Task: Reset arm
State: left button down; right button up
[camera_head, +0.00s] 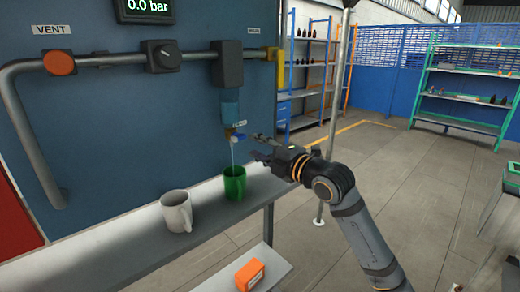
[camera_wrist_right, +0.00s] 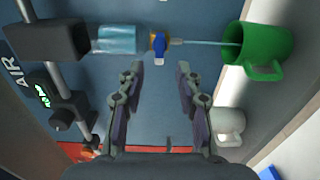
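My right gripper (camera_head: 258,146) is in front of the panel, near the small blue tap (camera_head: 239,136) and above the shelf. In the right wrist view my right gripper (camera_wrist_right: 160,75) has its two fingers spread apart with nothing between them. The blue tap (camera_wrist_right: 159,47) shows just beyond the fingertips, apart from them. A thin stream runs from the tap's outlet into the green mug (camera_head: 235,183), which also shows in the wrist view (camera_wrist_right: 265,45). My left gripper is in neither view.
A white mug (camera_head: 177,211) stands left of the green mug on the grey shelf (camera_head: 138,240). An orange box (camera_head: 250,275) lies on a lower surface. A vertical pole (camera_head: 334,110) stands behind my right arm. Open floor (camera_head: 420,200) lies to the right.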

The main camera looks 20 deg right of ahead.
jog(key=shift+s, duration=0.6)
jog(key=shift+d, duration=0.1)
